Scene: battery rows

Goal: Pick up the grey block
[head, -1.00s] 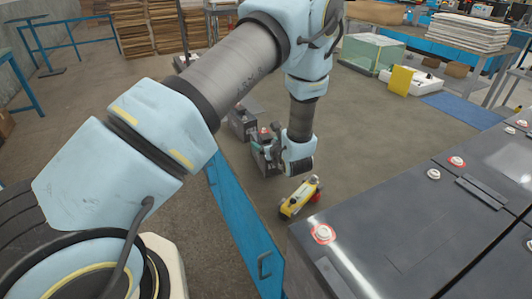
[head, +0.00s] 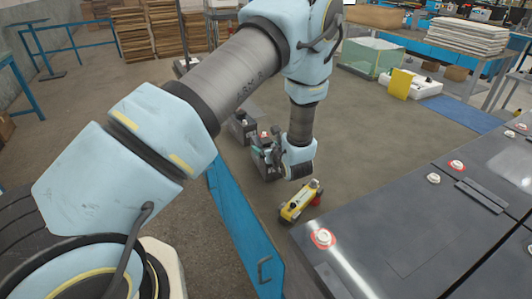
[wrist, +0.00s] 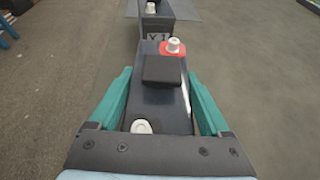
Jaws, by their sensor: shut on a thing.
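The grey block (wrist: 162,112) is a dark grey battery-like box with a red-ringed white terminal at its far end and a plain white terminal near me. My gripper (wrist: 160,84) has a teal finger along each side of it and is shut on it. In the head view the grey block (head: 264,172) is small and partly hidden by my gripper and wrist. I cannot tell whether its underside touches a surface.
Another dark block (wrist: 155,22) stands just beyond it, marked with letters. A yellow device (head: 300,203) lies right of my gripper. Large dark battery cases (head: 425,235) fill the right. A blue rail (head: 240,225) runs below my arm. Open floor lies beyond.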

